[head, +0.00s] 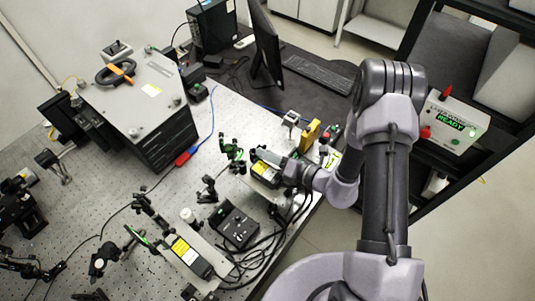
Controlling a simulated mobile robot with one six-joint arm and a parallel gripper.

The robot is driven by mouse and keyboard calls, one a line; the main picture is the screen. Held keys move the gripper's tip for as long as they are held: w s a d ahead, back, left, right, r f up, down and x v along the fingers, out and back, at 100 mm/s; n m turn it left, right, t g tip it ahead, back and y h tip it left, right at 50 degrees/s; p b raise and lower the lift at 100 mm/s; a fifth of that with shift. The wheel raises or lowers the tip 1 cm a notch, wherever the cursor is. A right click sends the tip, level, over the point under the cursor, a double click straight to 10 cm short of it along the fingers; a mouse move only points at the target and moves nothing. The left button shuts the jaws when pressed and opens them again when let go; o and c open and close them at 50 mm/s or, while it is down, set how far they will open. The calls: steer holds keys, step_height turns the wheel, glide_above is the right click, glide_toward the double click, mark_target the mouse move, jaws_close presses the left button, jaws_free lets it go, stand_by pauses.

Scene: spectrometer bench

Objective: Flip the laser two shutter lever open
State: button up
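Two dark laser heads with yellow labels are on the perforated optical bench (125,205). The nearer-to-gripper laser (265,170) is near the bench's right edge, and the other laser (190,257) is at the bottom. I cannot read which is laser two. No shutter lever is clear enough to make out. My gripper (286,172) is at the right end of the upper laser, close to it; contact cannot be told. Its fingers are too small and partly hidden, so I cannot see whether they are open or shut.
A black control box (235,226) with cables sits between the lasers. A yellow block (309,136) stands beyond my wrist. A large grey-topped spectrometer (145,95) fills the back left. A panel reading READY (450,122) is at right. Several small optic mounts crowd the bench.

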steer(key=shift+a, duration=0.1)
jaws_close()
steer(key=shift+w, duration=0.1)
steer(key=shift+w+d+f+m+g, duration=0.2)
steer(key=shift+f+m+g, duration=0.1)
steer(key=shift+m, duration=0.5)
jaws_free()
steer(key=shift+r, duration=0.1)
steer(key=shift+s, duration=0.1)
